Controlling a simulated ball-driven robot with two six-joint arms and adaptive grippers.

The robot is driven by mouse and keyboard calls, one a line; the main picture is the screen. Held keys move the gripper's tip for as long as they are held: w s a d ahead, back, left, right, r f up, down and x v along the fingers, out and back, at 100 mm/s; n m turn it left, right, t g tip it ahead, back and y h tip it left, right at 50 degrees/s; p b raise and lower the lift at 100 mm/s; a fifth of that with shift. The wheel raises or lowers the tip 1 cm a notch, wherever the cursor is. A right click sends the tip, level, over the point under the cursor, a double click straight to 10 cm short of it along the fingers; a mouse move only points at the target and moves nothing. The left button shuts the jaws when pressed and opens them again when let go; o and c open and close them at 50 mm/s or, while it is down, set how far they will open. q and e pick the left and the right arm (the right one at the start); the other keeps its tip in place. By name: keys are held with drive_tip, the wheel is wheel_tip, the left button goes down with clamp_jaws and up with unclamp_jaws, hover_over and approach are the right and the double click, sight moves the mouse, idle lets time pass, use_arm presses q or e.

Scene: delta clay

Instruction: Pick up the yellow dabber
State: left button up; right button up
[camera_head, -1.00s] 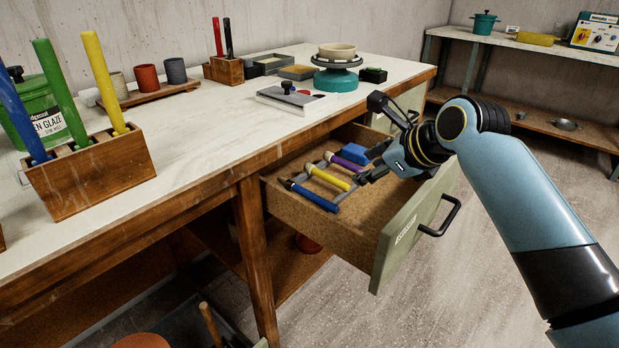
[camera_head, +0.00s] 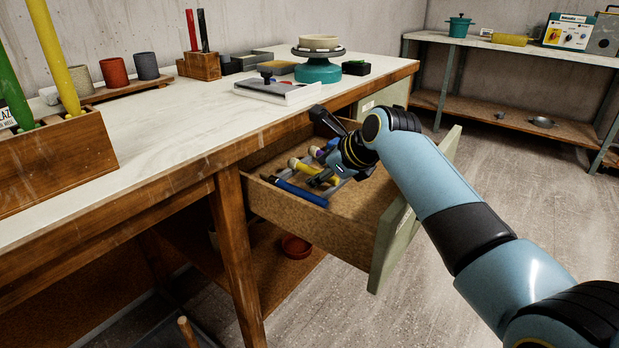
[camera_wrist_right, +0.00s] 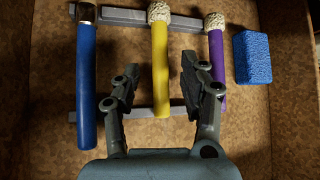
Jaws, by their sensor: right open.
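The yellow dabber (camera_wrist_right: 160,70) lies in the open drawer, on a grey rack between a blue-handled tool (camera_wrist_right: 87,95) and a purple dabber (camera_wrist_right: 218,70). Its pale sponge head points to the top of the wrist view. My right gripper (camera_wrist_right: 155,75) is open, with one finger on each side of the yellow handle; I cannot tell whether it touches. In the head view my right gripper partly hides the yellow dabber (camera_head: 300,166). My left gripper is not in view.
The drawer (camera_head: 310,222) is pulled out, with its walls around the tools. A blue sponge (camera_wrist_right: 252,57) lies right of the purple dabber. The workbench top (camera_head: 190,120) is beside the drawer. The drawer floor nearer the front is bare.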

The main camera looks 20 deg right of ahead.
drive_tip(key=shift+c, duration=0.2)
clamp_jaws()
drive_tip(key=shift+r+p, duration=0.3)
drive_tip(key=shift+r, duration=0.3)
drive_tip(key=r, duration=0.1)
drive_tip(key=r+p, duration=0.2)
drive_tip(key=r, duration=0.1)
drive_tip(key=shift+s+d, duration=0.15)
drive_tip(key=shift+d, duration=0.2)
drive_tip(key=s+d+r+p, duration=0.3)
drive_tip(key=s+d+r, duration=0.3)
drive_tip(key=d, duration=0.2)
drive_tip(key=shift+s+d, duration=0.15)
drive_tip(key=shift+d, duration=0.25)
